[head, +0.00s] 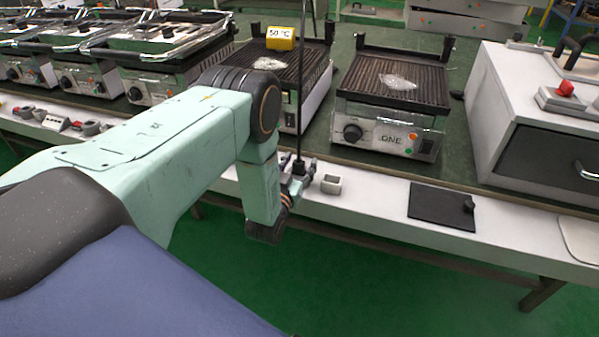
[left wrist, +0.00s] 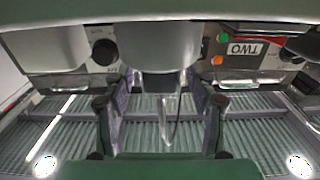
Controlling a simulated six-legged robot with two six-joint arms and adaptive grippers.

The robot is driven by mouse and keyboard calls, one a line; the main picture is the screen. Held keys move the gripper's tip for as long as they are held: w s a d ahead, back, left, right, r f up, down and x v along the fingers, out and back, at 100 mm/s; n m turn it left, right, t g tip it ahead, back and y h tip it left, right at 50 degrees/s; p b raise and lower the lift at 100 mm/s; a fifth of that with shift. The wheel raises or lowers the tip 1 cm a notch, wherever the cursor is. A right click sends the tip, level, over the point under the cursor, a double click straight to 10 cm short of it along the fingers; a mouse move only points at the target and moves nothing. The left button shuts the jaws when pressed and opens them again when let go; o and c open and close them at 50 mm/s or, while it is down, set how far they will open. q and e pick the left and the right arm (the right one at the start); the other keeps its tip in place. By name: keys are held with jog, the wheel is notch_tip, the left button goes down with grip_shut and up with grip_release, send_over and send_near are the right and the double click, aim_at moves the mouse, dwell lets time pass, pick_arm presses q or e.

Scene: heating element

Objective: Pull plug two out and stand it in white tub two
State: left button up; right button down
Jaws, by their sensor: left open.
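A thin black cord hangs from above to a dark upright piece (head: 299,166) at the white front strip of the bench. It looks like a plug, but its label and socket cannot be made out. My left gripper (head: 298,182) is around or right beside this piece, fingers open; I cannot tell whether they touch it. In the left wrist view the two open fingers (left wrist: 161,115) stand apart, with a thin dark loop between them. My right gripper is not in view.
Grill ONE (head: 390,115) stands behind the tub. A black plate (head: 441,205) lies right of the tub, before a white cabinet (head: 530,130). More grills (head: 95,75) stand left.

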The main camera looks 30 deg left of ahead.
pick_arm(q)
jog(key=shift+a, duration=0.1)
jog(key=shift+c, duration=0.3)
grip_shut()
